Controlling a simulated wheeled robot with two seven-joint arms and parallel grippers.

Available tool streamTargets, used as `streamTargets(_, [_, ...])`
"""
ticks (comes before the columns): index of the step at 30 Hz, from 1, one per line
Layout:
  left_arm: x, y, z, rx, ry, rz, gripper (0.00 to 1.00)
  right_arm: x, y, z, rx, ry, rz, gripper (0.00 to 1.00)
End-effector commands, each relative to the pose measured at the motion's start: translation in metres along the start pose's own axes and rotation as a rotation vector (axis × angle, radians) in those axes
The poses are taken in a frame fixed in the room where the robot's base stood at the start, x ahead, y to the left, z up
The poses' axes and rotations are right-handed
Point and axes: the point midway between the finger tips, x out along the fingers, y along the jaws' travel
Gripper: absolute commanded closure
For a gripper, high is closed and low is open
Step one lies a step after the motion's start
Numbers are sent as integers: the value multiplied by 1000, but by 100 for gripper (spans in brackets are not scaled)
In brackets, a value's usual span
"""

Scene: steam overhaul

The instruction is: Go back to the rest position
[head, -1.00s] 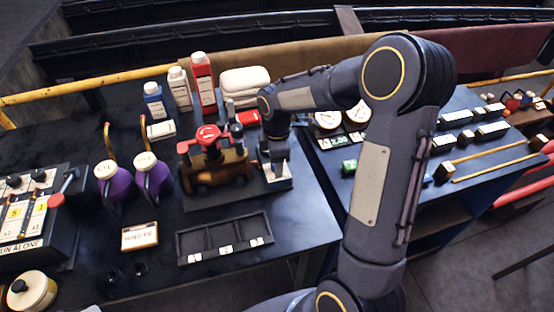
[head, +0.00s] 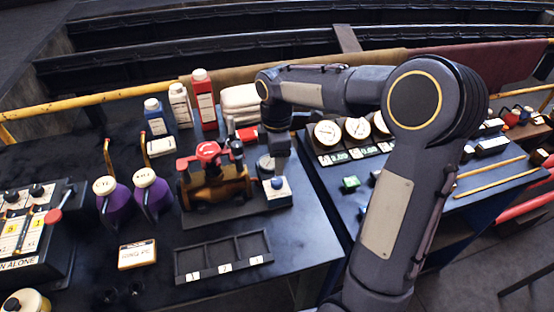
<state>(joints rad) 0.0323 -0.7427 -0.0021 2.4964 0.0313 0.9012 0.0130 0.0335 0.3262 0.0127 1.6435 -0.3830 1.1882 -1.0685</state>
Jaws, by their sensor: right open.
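My right arm (head: 400,180) comes in from the lower right and reaches across to the middle of the head view. My right gripper (head: 280,160) hangs down from its end, small and partly dark against the bench. It is open, and I see nothing held in it. It is above and behind a blue-topped white block (head: 278,190) at the right end of the dark base of a model engine (head: 215,182) with a red top. My left gripper is not in view.
An empty three-part tray (head: 222,258) lies in front of the engine. Purple cans (head: 153,195), bottles (head: 204,98) and a lever box (head: 30,230) stand to the left and behind. Round gauges (head: 327,133) stand right of the gripper, near my arm.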

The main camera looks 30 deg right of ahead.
Motion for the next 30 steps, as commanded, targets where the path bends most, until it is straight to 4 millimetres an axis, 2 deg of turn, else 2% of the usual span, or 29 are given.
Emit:
streamTargets(10, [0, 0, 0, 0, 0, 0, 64, -1, -1, 0, 7, 3, 1, 48])
streamTargets(14, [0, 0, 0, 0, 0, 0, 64, -14, -18, 6, 100, 42, 21, 48])
streamTargets(17, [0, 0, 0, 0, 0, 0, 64, -32, -49, 13, 265, 114, 49, 48])
streamTargets(21, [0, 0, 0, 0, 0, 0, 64, -50, -108, 21, 573, 260, 68, 48])
streamTargets(27, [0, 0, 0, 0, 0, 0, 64, -49, -184, 22, 990, 475, 35, 48])
streamTargets(30, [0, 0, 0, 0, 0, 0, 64, -42, -210, 19, 1141, 557, 4, 48])
